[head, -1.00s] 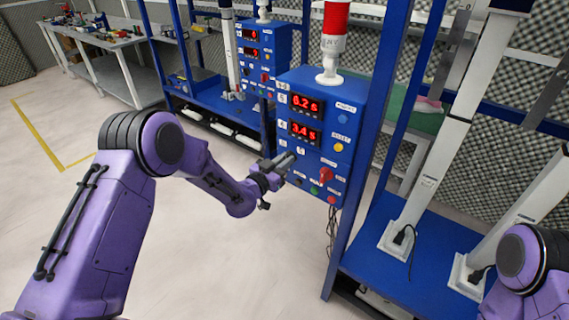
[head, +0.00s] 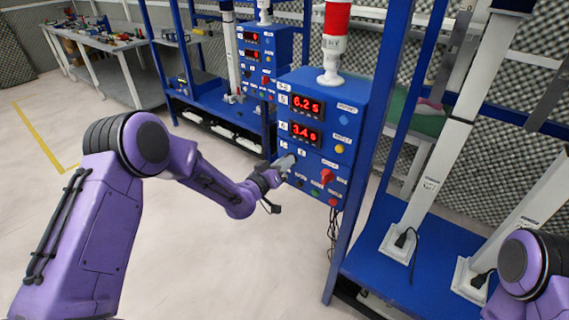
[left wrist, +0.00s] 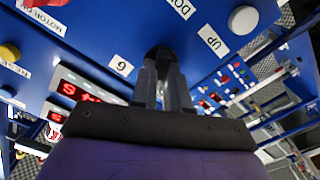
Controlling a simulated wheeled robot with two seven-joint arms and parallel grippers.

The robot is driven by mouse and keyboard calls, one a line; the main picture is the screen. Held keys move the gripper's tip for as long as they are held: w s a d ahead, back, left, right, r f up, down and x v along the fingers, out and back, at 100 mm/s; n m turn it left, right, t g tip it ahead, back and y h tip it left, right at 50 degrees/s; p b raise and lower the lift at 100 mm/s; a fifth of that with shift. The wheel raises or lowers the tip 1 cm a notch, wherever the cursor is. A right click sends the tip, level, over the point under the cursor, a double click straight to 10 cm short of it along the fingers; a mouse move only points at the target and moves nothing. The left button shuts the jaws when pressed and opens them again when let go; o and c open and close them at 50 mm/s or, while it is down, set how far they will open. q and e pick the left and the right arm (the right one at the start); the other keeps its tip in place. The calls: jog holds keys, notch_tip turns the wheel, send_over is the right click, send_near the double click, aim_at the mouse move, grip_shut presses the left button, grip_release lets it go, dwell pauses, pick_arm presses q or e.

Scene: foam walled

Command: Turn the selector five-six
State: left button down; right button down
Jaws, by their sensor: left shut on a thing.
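The selector five-six is a dark knob (left wrist: 162,54) on the blue control box (head: 352,98). It shows between my fingertips in the left wrist view, beside a "6" label (left wrist: 122,66). In the head view my gripper covers it, below the "5" and "6" labels. My left gripper (head: 288,161) is at the box front, and in the left wrist view its fingers (left wrist: 163,72) are shut on the knob. The knob's pointer direction is hidden. My right gripper is out of view; only part of that arm shows at lower right.
A red switch (head: 326,176) and several push buttons sit close to the right of and below my left gripper. Two red displays (head: 307,105) are above. A second blue box (head: 280,45) stands behind. Open floor (head: 230,270) lies in front.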

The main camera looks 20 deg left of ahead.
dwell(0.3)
pick_arm(q)
jog(key=c, duration=1.1)
grip_release()
jog(key=shift+s, duration=0.1)
jog(key=b+v, duration=0.1)
jog(key=v, duration=0.9)
jog(key=shift+s+a+b, duration=0.1)
jog(key=shift+s+b, duration=0.1)
jog(key=shift+b, duration=0.2)
jog(key=shift+a, duration=0.1)
